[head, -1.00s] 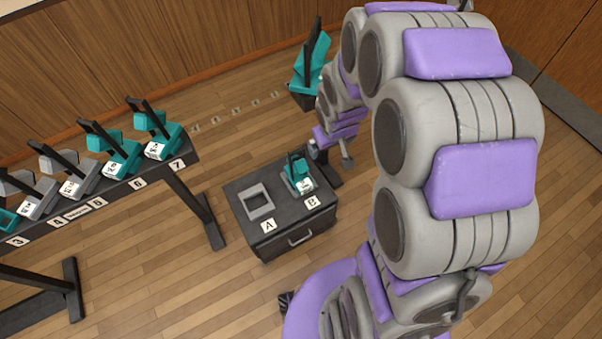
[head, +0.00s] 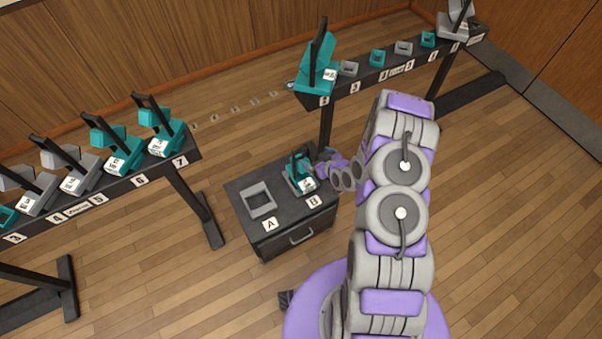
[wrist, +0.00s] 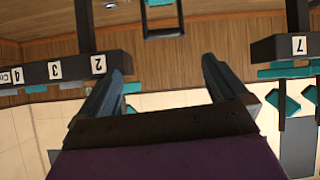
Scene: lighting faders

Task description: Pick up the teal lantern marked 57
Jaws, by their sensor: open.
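A teal lantern (head: 296,176) with a dark handle stands upright at spot B on the dark cabinet (head: 281,238). Its tag is too small to read, so I cannot tell if it is 57. My gripper (head: 325,160) is just right of this lantern, partly hidden by my arm. In the wrist view, which appears upside down, my open gripper (wrist: 167,72) has empty space between its fingers. A dark handle frame (wrist: 163,36) with teal above it lies ahead between the fingers, apart from both.
A left rack (head: 112,193) holds several teal and grey lanterns. An empty grey holder (head: 258,198) sits at A.

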